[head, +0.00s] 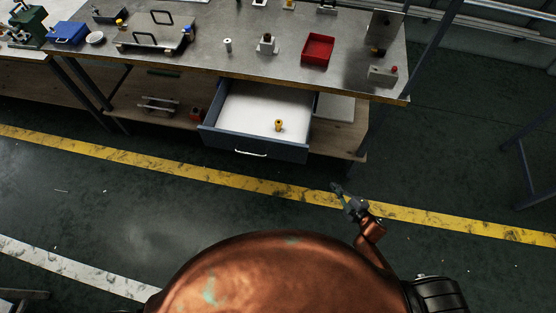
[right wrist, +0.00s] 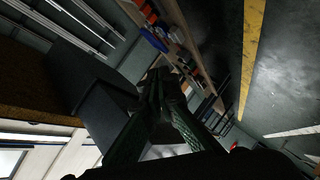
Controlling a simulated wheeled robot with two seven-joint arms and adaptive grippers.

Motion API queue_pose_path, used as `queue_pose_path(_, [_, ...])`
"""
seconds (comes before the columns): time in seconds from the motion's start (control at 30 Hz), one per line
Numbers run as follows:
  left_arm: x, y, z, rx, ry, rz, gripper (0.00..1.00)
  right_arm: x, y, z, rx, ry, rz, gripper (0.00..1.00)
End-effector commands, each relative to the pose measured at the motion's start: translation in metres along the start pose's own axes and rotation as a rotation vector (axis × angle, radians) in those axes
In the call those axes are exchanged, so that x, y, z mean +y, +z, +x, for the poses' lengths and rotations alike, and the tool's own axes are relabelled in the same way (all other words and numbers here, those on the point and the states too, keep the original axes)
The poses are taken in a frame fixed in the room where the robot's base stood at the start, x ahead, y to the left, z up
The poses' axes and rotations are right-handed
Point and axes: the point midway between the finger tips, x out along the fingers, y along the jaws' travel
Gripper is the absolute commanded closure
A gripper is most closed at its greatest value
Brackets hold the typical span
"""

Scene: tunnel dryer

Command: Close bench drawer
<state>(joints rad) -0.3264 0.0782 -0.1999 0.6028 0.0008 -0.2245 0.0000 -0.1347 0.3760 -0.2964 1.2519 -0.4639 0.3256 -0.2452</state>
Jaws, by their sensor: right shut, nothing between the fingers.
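The bench drawer (head: 256,144) hangs open below the bench top in the head view. It has a dark blue-grey front, a white handle (head: 250,153) and a white inside with a small yellow object (head: 278,125) in it. My right gripper (head: 336,187) is shut and empty, in front of the drawer and to its right, apart from it over the floor. In the right wrist view its fingers (right wrist: 158,80) are together, with a dark box-like shape behind them that I cannot identify surely. My left gripper is not in view.
The bench top (head: 210,50) carries a red tray (head: 318,48), a blue box (head: 70,32) and several small fixtures. A wooden lower shelf (head: 340,140) and bench legs flank the drawer. The floor before the drawer, with a yellow line (head: 200,166), is clear.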

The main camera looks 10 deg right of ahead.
Motion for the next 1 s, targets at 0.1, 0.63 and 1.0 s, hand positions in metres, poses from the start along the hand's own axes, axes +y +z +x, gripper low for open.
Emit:
queue_pose_path(0.1, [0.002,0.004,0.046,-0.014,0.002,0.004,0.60,0.032,-0.086,0.025,0.287,0.062,-0.289,1.00])
queue_pose_path(0.63, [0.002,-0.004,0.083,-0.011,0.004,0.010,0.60,0.046,-0.244,0.009,0.720,0.157,-0.715,1.00])
queue_pose_path(1.0, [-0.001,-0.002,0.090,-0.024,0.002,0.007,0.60,0.038,-0.291,0.066,0.716,0.156,-0.711,1.00])
